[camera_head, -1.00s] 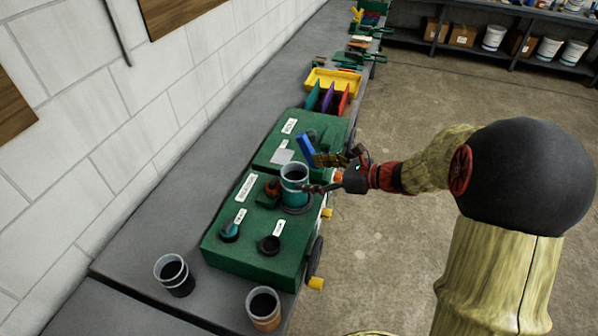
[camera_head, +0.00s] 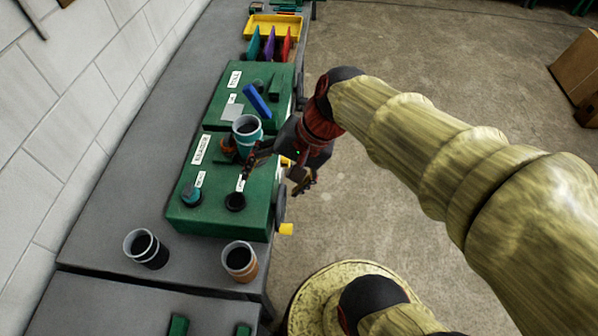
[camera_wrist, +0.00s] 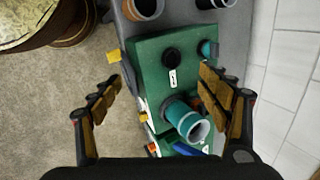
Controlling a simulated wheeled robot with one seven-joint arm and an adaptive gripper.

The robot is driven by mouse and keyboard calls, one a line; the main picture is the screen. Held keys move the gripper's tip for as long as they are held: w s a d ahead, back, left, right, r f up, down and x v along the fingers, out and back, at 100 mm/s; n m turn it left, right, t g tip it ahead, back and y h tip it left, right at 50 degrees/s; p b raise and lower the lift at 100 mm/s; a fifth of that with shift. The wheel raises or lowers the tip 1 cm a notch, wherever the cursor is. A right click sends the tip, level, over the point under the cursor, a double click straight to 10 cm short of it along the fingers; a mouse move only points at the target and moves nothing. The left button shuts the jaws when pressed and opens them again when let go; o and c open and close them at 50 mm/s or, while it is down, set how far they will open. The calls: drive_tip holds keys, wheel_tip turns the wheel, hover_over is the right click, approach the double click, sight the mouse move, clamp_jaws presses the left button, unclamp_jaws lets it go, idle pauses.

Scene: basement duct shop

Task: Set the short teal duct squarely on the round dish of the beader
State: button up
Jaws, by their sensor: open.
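The short teal duct (camera_head: 246,134), with a pale rim, stands upright on the green beader (camera_head: 185,213). In the wrist view the duct (camera_wrist: 183,117) is seen from above at a slant, nearer the right finger. The round dish under it is mostly hidden now, so I cannot tell whether the duct is exactly centred. My gripper (camera_head: 277,171) is open and empty, to the right of the duct in the head view. In the wrist view my gripper (camera_wrist: 159,86) has its fingers spread wide, with no thing between the tips.
A dark cup (camera_head: 146,250) and an orange cup (camera_head: 239,263) stand on the grey bench (camera_head: 90,215) in front. A second green machine (camera_head: 215,96) with a blue lever (camera_head: 257,101) stands behind. A yellow tray (camera_head: 272,24) lies farther back.

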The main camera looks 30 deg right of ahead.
drive_tip(key=s+d+r+n+t+h, duration=0.2)
drive_tip(key=s+d+r+n+h, duration=0.1)
drive_tip(key=n, duration=0.5)
drive_tip(key=shift+s+d+r+n+h, duration=0.3)
drive_tip(key=shift+s+r+h, duration=0.35)
drive_tip(key=shift+s, duration=0.3)
drive_tip(key=shift+f, duration=0.1)
wheel_tip(320, 180, down, 7)
drive_tip(key=b, duration=0.7)
